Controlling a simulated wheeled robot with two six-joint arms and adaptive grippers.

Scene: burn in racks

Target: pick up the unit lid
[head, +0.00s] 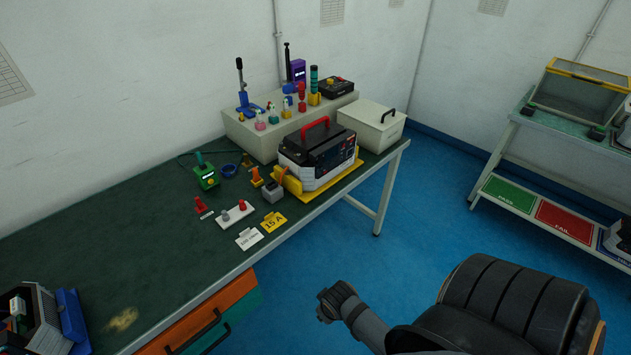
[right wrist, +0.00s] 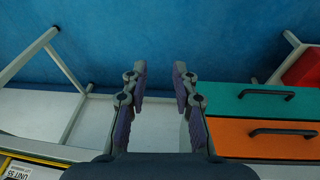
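A white and black unit (head: 318,167) stands on a yellow base on the green workbench. Its black top, which looks like the unit lid (head: 314,144), carries a red handle (head: 314,127) and is seated on the body. In the right wrist view only a corner of the base with a UNIT 35 label (right wrist: 18,172) shows at the lower left; the lid is out of that picture. My right gripper (right wrist: 160,78) is open and empty, its two fingers apart over the blue floor, in front of the bench and away from the lid. My left gripper is not in view.
A pale box with a black handle (head: 372,124) stands right behind the unit. A raised shelf (head: 250,136) holds several tools and bottles. Small fixtures and tags lie left of the unit. Orange and green drawers (right wrist: 262,138) are below the bench. A rack (head: 485,160) stands right.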

